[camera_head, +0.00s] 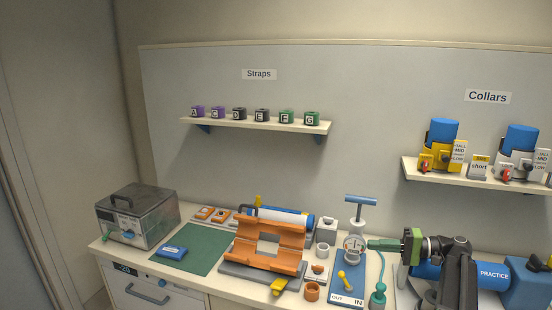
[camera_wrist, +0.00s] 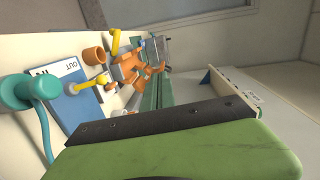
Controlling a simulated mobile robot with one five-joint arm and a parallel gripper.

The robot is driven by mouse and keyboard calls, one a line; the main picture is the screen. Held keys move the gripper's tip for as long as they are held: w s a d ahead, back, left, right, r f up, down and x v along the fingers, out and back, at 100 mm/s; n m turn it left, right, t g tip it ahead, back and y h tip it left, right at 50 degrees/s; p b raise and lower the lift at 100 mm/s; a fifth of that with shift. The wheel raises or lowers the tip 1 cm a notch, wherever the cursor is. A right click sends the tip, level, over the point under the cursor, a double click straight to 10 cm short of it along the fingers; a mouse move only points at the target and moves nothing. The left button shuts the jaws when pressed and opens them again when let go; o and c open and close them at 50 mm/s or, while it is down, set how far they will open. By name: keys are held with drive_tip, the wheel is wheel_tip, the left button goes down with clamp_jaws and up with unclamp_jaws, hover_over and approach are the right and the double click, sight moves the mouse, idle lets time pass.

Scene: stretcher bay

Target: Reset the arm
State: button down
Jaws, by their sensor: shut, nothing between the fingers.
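My arm reaches in from the lower right of the head view, folded above the right part of the counter. My gripper (camera_head: 411,247), with green fingers, points left, shut and empty. In the head view it appears beside a teal fitting by the pump (camera_head: 356,243); I cannot tell the gap between them. In the wrist view a large green finger with a dark pad (camera_wrist: 165,135) fills the lower part, and the counter items lie beyond it.
The counter holds an orange cradle (camera_head: 262,245), a green mat (camera_head: 196,250), a metal-and-clear case (camera_head: 139,216) and a blue IN/OUT board (camera_head: 345,292). A blue PRACTICE cylinder (camera_head: 492,275) is beside my arm. Wall shelves hold strap blocks (camera_head: 239,114) and collars (camera_head: 440,145).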

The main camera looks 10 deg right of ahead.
drive_tip(key=a+f+n+g+h+b, duration=0.1)
drive_tip(key=a+f+g+h, duration=0.3)
drive_tip(key=a, duration=0.6)
drive_tip(key=s+a+f+n+g+y+b, duration=0.1)
drive_tip(key=a+f, duration=0.5)
drive_tip(key=a, duration=0.5)
drive_tip(key=a+f+n+g+h+b, duration=0.25)
drive_tip(key=a+f, duration=0.35)
drive_tip(key=a, duration=0.4)
drive_tip(key=s+a+f+g+h, duration=0.1)
drive_tip(key=s+a+f+h, duration=0.2)
drive_tip(key=s+a+f, duration=0.3)
drive_tip(key=s+d+f+t+h, duration=0.1)
drive_tip(key=d+f+h, duration=0.4)
drive_tip(key=d, duration=0.5)
drive_tip(key=shift+h, duration=0.95)
drive_tip(key=shift+s+d, duration=0.1)
